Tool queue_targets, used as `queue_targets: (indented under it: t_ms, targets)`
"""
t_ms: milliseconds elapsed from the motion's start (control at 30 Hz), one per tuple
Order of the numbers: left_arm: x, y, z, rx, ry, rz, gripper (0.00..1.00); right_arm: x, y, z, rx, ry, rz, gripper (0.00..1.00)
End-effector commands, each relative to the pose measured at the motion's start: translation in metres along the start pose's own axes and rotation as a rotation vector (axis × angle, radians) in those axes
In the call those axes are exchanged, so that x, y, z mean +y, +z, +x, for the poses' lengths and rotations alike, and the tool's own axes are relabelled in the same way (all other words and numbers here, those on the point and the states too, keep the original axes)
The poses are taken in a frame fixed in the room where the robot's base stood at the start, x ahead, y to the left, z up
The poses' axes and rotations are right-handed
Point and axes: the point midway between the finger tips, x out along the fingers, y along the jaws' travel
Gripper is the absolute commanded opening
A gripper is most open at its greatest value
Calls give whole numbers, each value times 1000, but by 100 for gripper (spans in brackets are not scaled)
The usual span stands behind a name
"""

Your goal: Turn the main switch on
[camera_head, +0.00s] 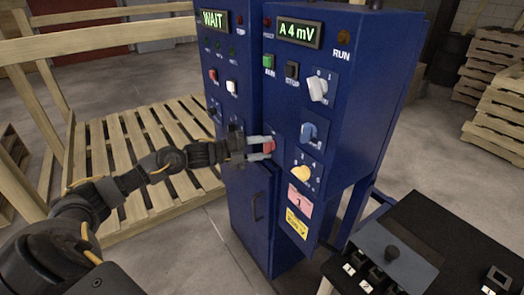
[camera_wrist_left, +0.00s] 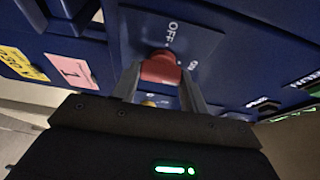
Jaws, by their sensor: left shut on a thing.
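The main switch is a red knob (camera_head: 269,146) on the blue cabinet (camera_head: 352,120), low on the face left of the blue and yellow knobs. In the left wrist view the red knob (camera_wrist_left: 160,68) sits on a plate marked OFF and ON, with OFF toward the top of the picture. My left gripper (camera_head: 268,147) reaches in from the left and is shut on the red knob. In the left wrist view its fingers (camera_wrist_left: 158,85) stand on both sides of the knob. The knob's exact angle is partly hidden by the fingers. My right gripper is not in view.
The cabinet also bears a white knob (camera_head: 317,88), a blue knob (camera_head: 311,133), a yellow knob (camera_head: 301,174) and a green button (camera_head: 268,61). Displays read WAIT (camera_head: 214,20) and A 4 mV (camera_head: 299,31). A dark table (camera_head: 440,225) stands at lower right. Pallets (camera_head: 115,165) lie behind my left arm.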

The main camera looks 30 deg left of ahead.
Motion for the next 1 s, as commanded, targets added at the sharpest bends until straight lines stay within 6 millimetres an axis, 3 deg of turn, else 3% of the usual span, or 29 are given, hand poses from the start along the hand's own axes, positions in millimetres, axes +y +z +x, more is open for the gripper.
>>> queue_targets:
  t_ms: [467,500,633,1000]
  targets:
    - [1,0,0,1,8,12,21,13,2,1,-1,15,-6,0]
    - [1,0,0,1,8,12,46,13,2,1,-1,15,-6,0]
    - [1,0,0,1,7,12,63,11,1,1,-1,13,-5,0]
    - [2,0,-4,-1,7,12,65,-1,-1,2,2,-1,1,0]
